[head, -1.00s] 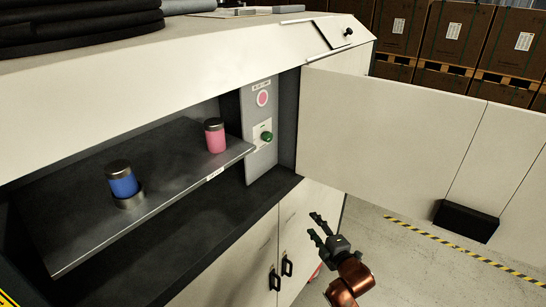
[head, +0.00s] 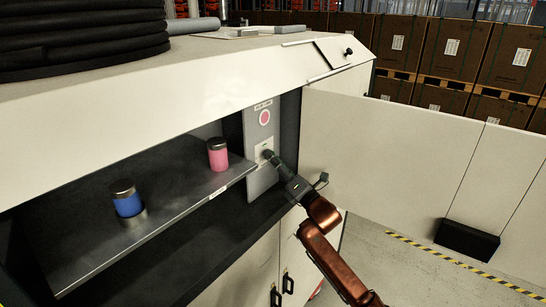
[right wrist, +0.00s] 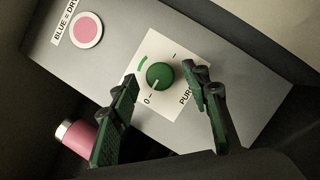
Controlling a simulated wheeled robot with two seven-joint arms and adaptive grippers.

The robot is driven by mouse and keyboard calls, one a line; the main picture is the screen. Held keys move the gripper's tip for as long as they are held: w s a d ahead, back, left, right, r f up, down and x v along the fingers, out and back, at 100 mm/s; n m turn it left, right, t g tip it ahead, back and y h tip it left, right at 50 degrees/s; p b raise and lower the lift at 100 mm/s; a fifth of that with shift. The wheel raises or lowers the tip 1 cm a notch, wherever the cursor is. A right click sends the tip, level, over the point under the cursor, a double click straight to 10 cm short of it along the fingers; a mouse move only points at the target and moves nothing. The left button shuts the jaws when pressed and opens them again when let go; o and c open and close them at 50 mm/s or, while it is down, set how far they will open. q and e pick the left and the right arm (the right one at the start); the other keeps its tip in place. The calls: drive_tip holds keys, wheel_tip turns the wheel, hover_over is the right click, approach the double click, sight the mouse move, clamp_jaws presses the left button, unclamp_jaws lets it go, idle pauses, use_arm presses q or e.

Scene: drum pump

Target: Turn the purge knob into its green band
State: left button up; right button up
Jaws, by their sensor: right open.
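The green purge knob (right wrist: 160,75) sits on a white label plate (right wrist: 178,106) on the grey panel, seen in the right wrist view. Its light pointer line points to the lower left, near the "0" mark. The green band (right wrist: 142,64) is a short arc at the knob's upper left. My right gripper (right wrist: 163,82) is open, with its two fingers on either side of the knob; contact cannot be told. In the head view my right gripper (head: 270,157) hides the knob. My left gripper is not in view.
A pink round disc (head: 265,118) is on the panel above. A pink canister (head: 218,155) and a blue canister (head: 126,199) stand on the grey shelf (head: 95,250) at left. The open white door (head: 390,150) is close to my right arm.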

drive_tip(key=shift+w+a+r, duration=0.2)
drive_tip(key=shift+w+a, duration=0.15)
drive_tip(key=shift+w, duration=0.2)
drive_tip(key=shift+c, duration=0.5)
drive_tip(key=c, duration=1.1)
drive_tip(key=shift+o, duration=0.2)
drive_tip(key=shift+m+p, duration=0.3)
drive_tip(key=shift+r+m+g+h+p, duration=0.1)
drive_tip(key=shift+m+g+h+p, duration=0.65)
drive_tip(key=shift+m+p, duration=1.9)
drive_tip(key=shift+r+m+g+h+p, duration=0.1)
drive_tip(key=shift+m+g+h+p, duration=0.6)
drive_tip(key=shift+m+p, duration=1.95)
drive_tip(key=shift+r+m+g+h+p, duration=0.1)
drive_tip(key=shift+m+g+h+p, duration=0.65)
drive_tip(key=shift+m+p, duration=1.85)
drive_tip(key=shift+f+m+g+y, duration=0.1)
drive_tip(key=shift+m+g+y, duration=0.2)
drive_tip(key=shift+m+g, duration=0.1)
